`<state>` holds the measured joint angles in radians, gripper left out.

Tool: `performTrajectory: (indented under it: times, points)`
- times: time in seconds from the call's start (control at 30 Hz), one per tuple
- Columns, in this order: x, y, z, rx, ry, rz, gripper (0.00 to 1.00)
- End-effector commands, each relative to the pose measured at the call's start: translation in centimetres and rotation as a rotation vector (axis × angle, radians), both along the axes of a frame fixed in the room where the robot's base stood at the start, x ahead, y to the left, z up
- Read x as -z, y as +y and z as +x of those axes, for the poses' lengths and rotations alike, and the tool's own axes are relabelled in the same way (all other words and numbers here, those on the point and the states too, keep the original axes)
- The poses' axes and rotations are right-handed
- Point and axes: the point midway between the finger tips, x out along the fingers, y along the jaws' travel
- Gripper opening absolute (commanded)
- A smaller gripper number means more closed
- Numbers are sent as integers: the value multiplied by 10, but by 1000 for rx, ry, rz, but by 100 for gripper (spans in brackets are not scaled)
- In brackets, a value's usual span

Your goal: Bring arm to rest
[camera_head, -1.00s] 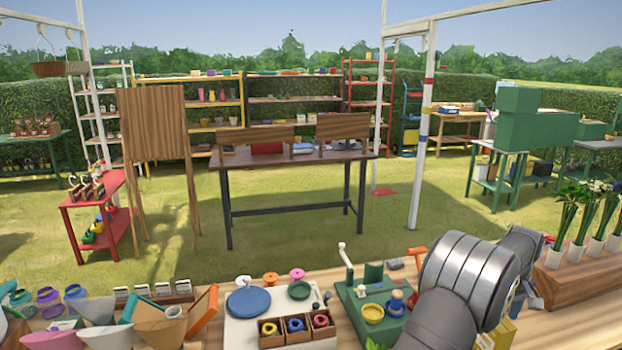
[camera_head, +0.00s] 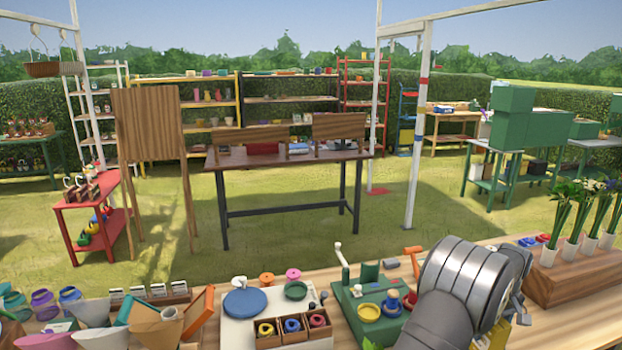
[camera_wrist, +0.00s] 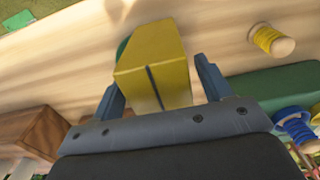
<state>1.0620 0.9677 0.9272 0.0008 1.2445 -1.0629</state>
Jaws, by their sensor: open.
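My arm (camera_head: 465,285) reaches over the right part of the wooden bench in the head view; its gripper end is hidden there behind the arm links. In the wrist view my gripper (camera_wrist: 160,88) is open, with its two blue-grey fingers apart. A yellow block (camera_wrist: 150,55) with a dark line down its face shows between and beyond the fingers. I cannot tell whether it touches them.
A green board (camera_head: 350,290) with bowls stands left of my arm. A wooden block holding white-potted flowers (camera_head: 575,265) stands right. The wrist view shows a yellow spool (camera_wrist: 271,41), a blue spool (camera_wrist: 293,122) and a brown wooden block (camera_wrist: 35,130).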

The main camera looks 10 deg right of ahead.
Motion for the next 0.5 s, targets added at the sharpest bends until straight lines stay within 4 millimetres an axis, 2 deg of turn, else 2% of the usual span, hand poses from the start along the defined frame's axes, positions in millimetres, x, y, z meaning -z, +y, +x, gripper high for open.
performTrajectory:
  times: [0.1,0.5]
  points:
    - [-25,0,0,0,-1,-2,71]
    - [-66,0,-72,3,0,0,71]
